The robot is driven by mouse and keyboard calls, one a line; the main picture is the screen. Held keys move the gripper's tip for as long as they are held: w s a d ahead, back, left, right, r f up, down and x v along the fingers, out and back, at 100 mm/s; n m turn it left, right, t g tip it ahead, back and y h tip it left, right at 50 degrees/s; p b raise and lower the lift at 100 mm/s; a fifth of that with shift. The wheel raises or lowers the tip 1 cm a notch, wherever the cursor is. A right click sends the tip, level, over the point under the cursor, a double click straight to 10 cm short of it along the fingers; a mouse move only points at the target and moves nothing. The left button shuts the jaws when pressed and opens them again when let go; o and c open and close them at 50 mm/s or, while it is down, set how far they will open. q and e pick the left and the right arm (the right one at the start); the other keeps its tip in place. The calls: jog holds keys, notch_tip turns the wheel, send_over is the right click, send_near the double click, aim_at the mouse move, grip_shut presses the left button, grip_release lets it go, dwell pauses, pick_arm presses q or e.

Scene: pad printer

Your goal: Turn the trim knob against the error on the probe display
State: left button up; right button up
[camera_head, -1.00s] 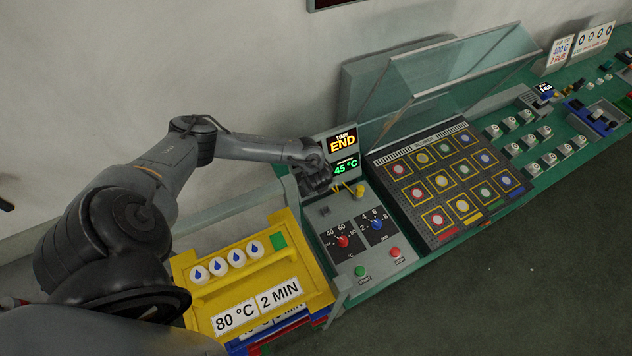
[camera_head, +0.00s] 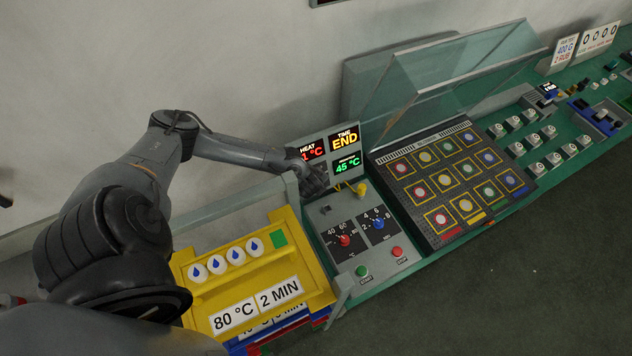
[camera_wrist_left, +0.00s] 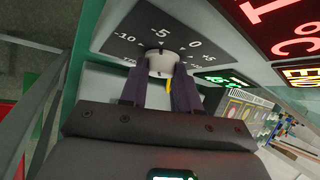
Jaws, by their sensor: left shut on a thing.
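My left gripper (camera_wrist_left: 160,85) is shut on the pale round trim knob (camera_wrist_left: 162,62), one dark finger on each side. The knob sits below a dark dial scale (camera_wrist_left: 165,28) marked -10, -5, 0 and +5; its exact setting is hard to tell. In the head view my left gripper (camera_head: 320,187) is at the left end of the control panel and hides the knob. The probe display (camera_head: 347,163) reads 45 °C in green; it shows at a slant in the wrist view (camera_wrist_left: 222,79). My right gripper is not in view.
A red heat display (camera_head: 312,150) is partly covered by my arm, and a yellow time display (camera_head: 344,140) reads END. Two dials, a green button (camera_head: 362,271) and a red button (camera_head: 397,251) are below. A yellow tray (camera_head: 325,298) marked 80 °C, 2 MIN stands left.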

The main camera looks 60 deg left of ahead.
pick_arm(q)
jog(key=o, duration=1)
jog(key=shift+o, duration=0.3)
